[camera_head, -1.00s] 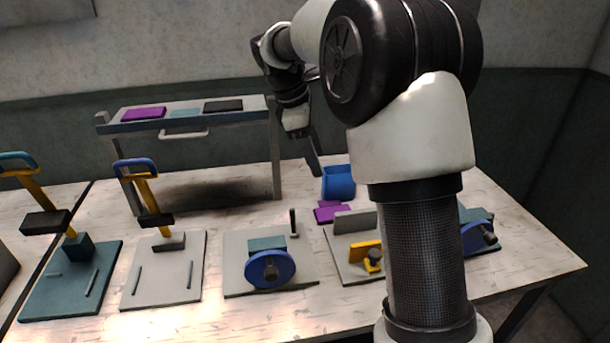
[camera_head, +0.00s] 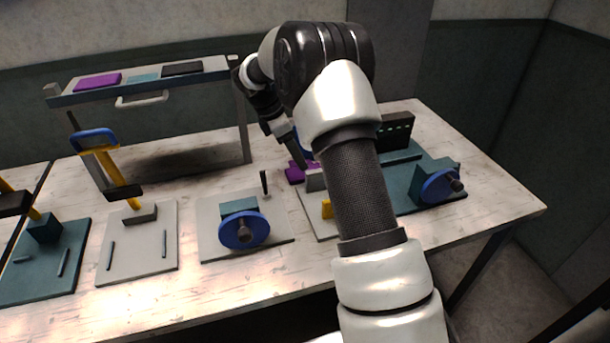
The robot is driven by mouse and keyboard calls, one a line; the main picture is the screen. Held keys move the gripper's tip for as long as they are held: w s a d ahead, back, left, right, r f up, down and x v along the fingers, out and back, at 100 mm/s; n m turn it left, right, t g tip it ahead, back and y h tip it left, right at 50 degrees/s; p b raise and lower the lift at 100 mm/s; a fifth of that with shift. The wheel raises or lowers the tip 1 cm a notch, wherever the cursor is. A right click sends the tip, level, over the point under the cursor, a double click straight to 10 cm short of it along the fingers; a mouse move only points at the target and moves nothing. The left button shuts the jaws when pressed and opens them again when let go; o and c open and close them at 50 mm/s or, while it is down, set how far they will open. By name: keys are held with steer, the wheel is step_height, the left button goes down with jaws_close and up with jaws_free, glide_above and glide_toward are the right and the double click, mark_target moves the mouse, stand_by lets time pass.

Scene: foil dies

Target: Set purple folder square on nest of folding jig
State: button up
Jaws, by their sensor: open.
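A purple folder (camera_head: 294,174) lies at the back of the table, behind a grey-plate fixture (camera_head: 313,221) with a yellow part (camera_head: 327,209). My arm covers much of this fixture, and I cannot tell whether it is the folding jig or where its nest is. My gripper (camera_head: 299,158) is open, pointing down just above the folder, with a dark finger close to it. I cannot tell whether it touches. Another flat purple piece (camera_head: 98,81) lies on the raised shelf.
The shelf (camera_head: 150,90) also holds teal and black pieces. Fixtures with blue wheels stand at the front middle (camera_head: 240,228) and right (camera_head: 437,185). Lever presses (camera_head: 128,213) stand at left.

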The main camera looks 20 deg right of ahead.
mark_target(294, 174)
steer(key=shift+x, duration=2.95)
steer(key=c, duration=0.8)
